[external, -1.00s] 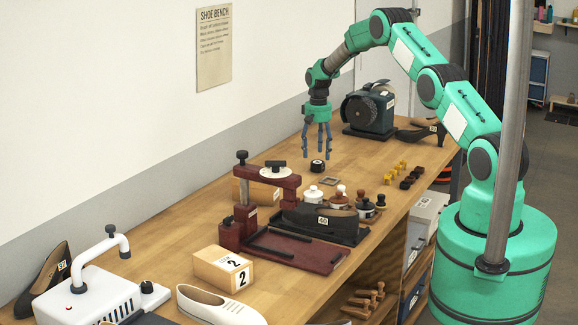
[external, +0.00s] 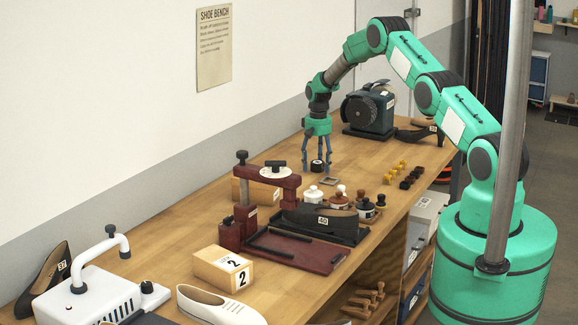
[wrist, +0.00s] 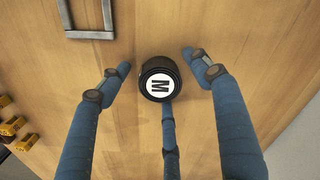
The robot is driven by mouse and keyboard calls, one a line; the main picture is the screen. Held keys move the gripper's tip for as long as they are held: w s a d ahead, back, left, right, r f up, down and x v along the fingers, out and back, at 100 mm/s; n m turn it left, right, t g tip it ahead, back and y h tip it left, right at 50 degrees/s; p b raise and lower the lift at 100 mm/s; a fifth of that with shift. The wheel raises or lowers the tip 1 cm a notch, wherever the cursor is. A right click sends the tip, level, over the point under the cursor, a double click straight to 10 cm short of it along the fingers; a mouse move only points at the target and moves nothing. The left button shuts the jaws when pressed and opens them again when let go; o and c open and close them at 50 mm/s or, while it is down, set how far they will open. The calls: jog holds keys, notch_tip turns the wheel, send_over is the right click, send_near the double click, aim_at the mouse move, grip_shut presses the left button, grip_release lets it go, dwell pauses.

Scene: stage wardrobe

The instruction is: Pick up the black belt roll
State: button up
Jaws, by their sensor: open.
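The black belt roll (external: 316,166) stands on the wooden bench top in the external view. In the wrist view the roll (wrist: 158,92) shows a white round label with an M on its top. My gripper (external: 317,170) points down over it with its fingers low around the roll. In the wrist view my gripper (wrist: 160,88) is open, with one blue finger to the left, one to the right and one below the roll. The side fingers are clear of it; whether the lower finger touches it I cannot tell.
A square metal frame (wrist: 90,34) lies near the roll, also in the external view (external: 330,181). Yellow and dark small pieces (external: 400,166) lie to the right. A grinder (external: 369,110) stands behind, a red press (external: 240,215) in front.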

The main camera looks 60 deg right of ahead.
aim_at(317, 162)
dwell(0.4)
jog(key=c, duration=1.3)
jog(key=shift+r, duration=0.1)
jog(key=shift+r, duration=0.75)
notch_tip(317, 162, up, 2)
jog(key=s+a, duration=0.2)
jog(key=s, duration=0.2)
jog(key=s+a+r, duration=0.1)
jog(key=s+a, duration=0.2)
jog(key=s, duration=0.2)
jog(key=s+a, duration=0.3)
jog(key=s, duration=0.1)
jog(key=shift+s+a+r, duration=0.15)
jog(key=shift+s+a, duration=0.1)
